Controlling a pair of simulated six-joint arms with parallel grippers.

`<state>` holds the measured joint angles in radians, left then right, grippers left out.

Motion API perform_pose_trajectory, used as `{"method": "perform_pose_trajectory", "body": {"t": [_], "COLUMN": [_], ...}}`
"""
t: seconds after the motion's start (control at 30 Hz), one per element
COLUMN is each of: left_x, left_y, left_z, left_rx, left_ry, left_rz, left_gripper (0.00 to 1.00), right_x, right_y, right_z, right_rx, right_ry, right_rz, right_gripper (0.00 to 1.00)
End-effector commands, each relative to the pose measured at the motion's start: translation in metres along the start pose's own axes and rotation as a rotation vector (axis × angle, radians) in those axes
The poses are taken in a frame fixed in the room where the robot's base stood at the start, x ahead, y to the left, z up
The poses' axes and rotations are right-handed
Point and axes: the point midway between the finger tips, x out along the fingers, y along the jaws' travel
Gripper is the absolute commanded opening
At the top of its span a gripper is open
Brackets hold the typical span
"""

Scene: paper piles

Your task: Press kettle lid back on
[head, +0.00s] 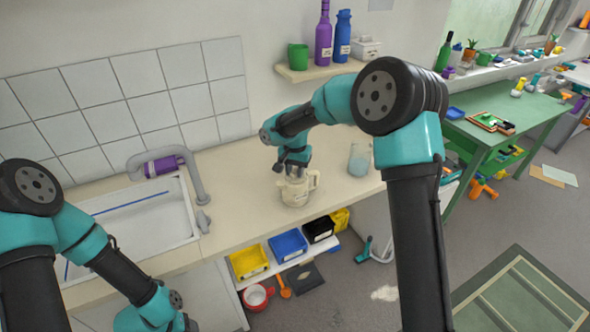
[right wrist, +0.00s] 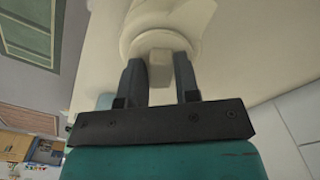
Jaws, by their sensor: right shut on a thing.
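A cream kettle (head: 296,190) with a side handle stands upright on the beige counter, right of the sink. My right gripper (head: 292,170) is directly above it, pointing down. In the right wrist view the right gripper (right wrist: 160,75) is shut on a pale knob of the kettle lid (right wrist: 158,42), one finger on each side. The lid appears to be on or very close to the kettle's top; whether it is fully seated I cannot tell. My left arm shows at the lower left in the head view, but its gripper is out of sight.
A clear glass jug (head: 360,158) stands on the counter to the right of the kettle. The sink (head: 150,222) with a grey faucet (head: 192,175) is on the left. A shelf (head: 318,70) with bottles hangs above. Coloured bins (head: 288,245) sit below the counter.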

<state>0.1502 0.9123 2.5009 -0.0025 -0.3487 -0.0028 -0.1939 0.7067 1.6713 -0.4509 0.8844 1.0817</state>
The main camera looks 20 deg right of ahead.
Motion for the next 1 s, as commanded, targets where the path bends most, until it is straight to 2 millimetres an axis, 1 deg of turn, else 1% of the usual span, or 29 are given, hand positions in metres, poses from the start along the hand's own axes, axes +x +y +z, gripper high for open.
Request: {"method": "perform_pose_trajectory", "body": {"t": [0.8,0.83,1.0], "left_x": [0.0,0.0,0.0], "left_y": [0.0,0.0,0.0], "left_z": [0.0,0.0,0.0], "left_rx": [0.0,0.0,0.0], "left_ry": [0.0,0.0,0.0], "left_rz": [0.0,0.0,0.0], "left_gripper": [0.55,0.55,0.55], "right_x": [0.0006,0.0006,0.0005], "right_y": [0.0,0.0,0.0], "right_z": [0.0,0.0,0.0], "right_rx": [0.0,0.0,0.0], "right_ry": [0.0,0.0,0.0], "right_rz": [0.0,0.0,0.0], "right_gripper": [0.07,0.32,0.49]}}
